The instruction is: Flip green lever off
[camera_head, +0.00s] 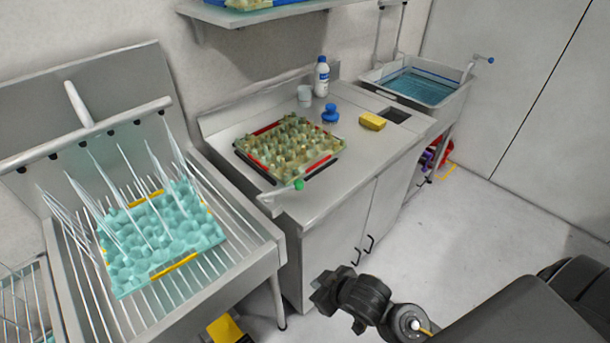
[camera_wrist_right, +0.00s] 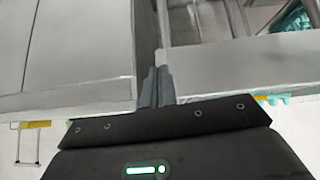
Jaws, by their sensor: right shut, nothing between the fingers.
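The green lever is a small green knob (camera_head: 299,184) on a pale arm at the front left corner of the steel counter, beside the spray sink. My right gripper (camera_head: 325,293) is in the lower middle of the head view, in front of and below the counter, apart from the lever. In the right wrist view its two fingers (camera_wrist_right: 157,85) are together with nothing between them. The lever cannot be made out in the wrist view. My left gripper is not in view.
A spray sink (camera_head: 262,262) with water jets over a teal egg tray (camera_head: 215,237) stands at left. The counter (camera_head: 330,192) holds a dirty egg tray (camera_head: 243,150), a blue brush (camera_head: 330,115) and a yellow sponge (camera_head: 372,121). A water basin (camera_head: 440,100) stands behind. The floor at right is clear.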

